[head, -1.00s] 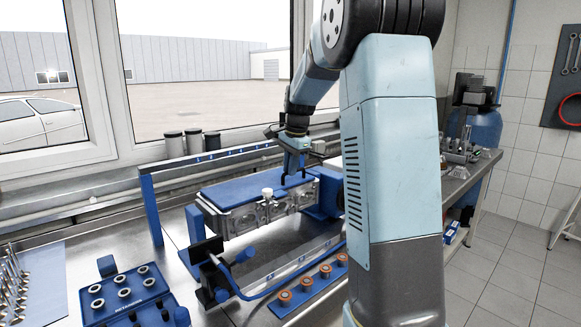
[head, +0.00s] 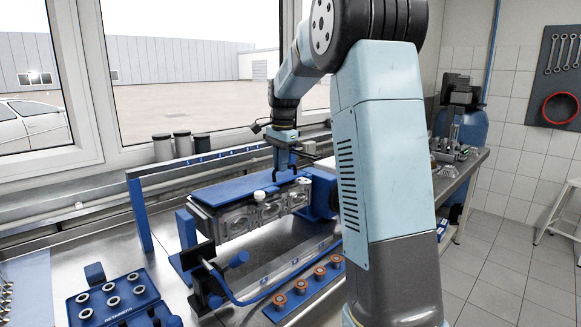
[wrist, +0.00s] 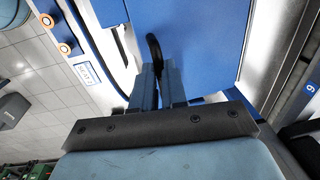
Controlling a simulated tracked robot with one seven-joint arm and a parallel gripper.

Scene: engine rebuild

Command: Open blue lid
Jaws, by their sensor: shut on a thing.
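The blue lid (head: 235,189) is a flat blue plate lying on the grey engine block (head: 240,220) on the bench. In the wrist view the lid (wrist: 205,45) fills much of the upper middle. A thin black curved handle (wrist: 153,48) rises near the lid's edge and runs down between my fingers. My gripper (head: 284,170) is over the lid's right end, pointing down. In the wrist view my gripper (wrist: 158,75) is shut on the handle. The handle's lower part is hidden by the fingers. The lid looks closed and level.
A blue frame (head: 140,212) stands behind the block. A blue tray of metal rings (head: 118,298) lies at front left. A blue strip with copper-coloured parts (head: 303,287) is in front.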

